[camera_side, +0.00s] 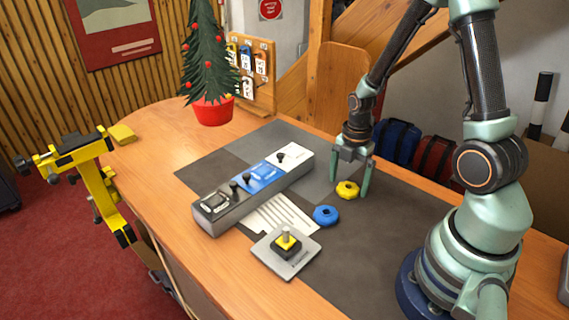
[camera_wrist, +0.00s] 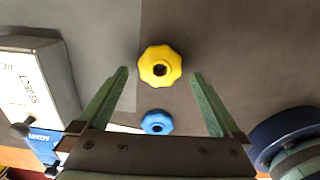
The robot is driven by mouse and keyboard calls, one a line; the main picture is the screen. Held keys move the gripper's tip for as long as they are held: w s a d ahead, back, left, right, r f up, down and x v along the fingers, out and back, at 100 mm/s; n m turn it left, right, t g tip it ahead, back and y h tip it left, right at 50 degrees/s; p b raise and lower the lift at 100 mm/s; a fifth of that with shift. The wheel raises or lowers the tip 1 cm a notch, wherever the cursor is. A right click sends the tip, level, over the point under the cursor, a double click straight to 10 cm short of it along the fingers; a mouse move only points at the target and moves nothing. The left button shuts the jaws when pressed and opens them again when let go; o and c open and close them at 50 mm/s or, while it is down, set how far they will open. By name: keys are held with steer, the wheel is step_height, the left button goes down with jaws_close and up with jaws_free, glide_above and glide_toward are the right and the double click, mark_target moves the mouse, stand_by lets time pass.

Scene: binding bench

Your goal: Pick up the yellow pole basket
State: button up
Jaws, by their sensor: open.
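The yellow pole basket (camera_side: 347,190) is a small lobed ring with a dark centre hole, lying flat on the dark mat. It shows in the wrist view (camera_wrist: 160,66) at the upper middle, just beyond and between my fingertips. My gripper (camera_side: 350,188) is open and empty, pointing down, with one finger on each side of the basket in the side view. The wrist view shows both green fingers (camera_wrist: 160,72) apart, with a gap to the basket on each side. I cannot tell the exact height of the fingertips above the mat.
A blue ring (camera_side: 326,215) of the same kind lies close to the yellow one. A grey plate (camera_side: 303,257) with a peg and yellow piece stands at the front. A long box (camera_side: 218,214) with blue and white sections lies left. The mat (camera_side: 370,255) is clear at front right.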

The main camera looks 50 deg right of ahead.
steer(key=shift+f, duration=0.75)
steer(key=c, duration=1.3)
steer(key=shift+r, duration=0.2)
